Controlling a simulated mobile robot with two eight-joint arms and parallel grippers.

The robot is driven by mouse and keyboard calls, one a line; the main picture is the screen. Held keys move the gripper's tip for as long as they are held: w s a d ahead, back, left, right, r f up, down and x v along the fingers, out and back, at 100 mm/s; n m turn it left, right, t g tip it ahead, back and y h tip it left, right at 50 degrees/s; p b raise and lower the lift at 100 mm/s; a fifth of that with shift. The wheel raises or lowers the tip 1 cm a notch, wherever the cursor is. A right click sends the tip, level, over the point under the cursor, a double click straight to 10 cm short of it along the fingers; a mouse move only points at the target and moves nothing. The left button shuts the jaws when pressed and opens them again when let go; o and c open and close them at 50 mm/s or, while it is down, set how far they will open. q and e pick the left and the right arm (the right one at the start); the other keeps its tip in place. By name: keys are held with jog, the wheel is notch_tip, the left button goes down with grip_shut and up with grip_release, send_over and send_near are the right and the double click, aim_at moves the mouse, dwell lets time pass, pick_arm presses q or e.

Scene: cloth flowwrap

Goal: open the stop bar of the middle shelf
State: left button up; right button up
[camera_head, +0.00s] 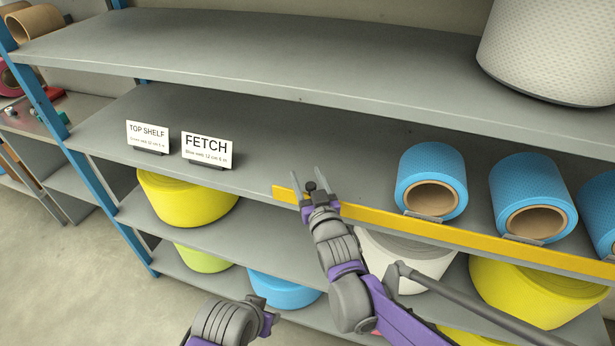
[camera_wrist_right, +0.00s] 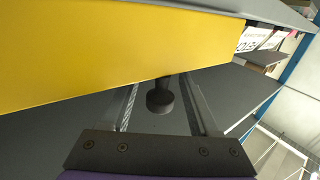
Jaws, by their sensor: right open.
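The stop bar (camera_head: 375,214) is a long yellow strip along the front edge of the middle shelf (camera_head: 265,135). It stands across in front of the blue rolls. In the right wrist view the yellow bar (camera_wrist_right: 110,50) fills the upper left. A dark knob (camera_wrist_right: 160,97) hangs by the bar's lower edge there, between my fingers. My right gripper (camera_head: 309,178) is open at the bar's left end, with one finger on each side of the knob; contact cannot be told. Part of my left arm shows at the bottom, but no left fingers show.
Blue rolls (camera_head: 431,172) (camera_head: 531,185) lie on the middle shelf's right. Signs reading TOP SHELF (camera_head: 148,134) and FETCH (camera_head: 207,149) stand at its left. A large white roll (camera_head: 550,50) stands above. Yellow rolls (camera_head: 185,200) sit below. A blue post (camera_head: 105,190) is at left.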

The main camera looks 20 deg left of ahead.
grip_shut()
dwell(0.3)
dwell(1.1)
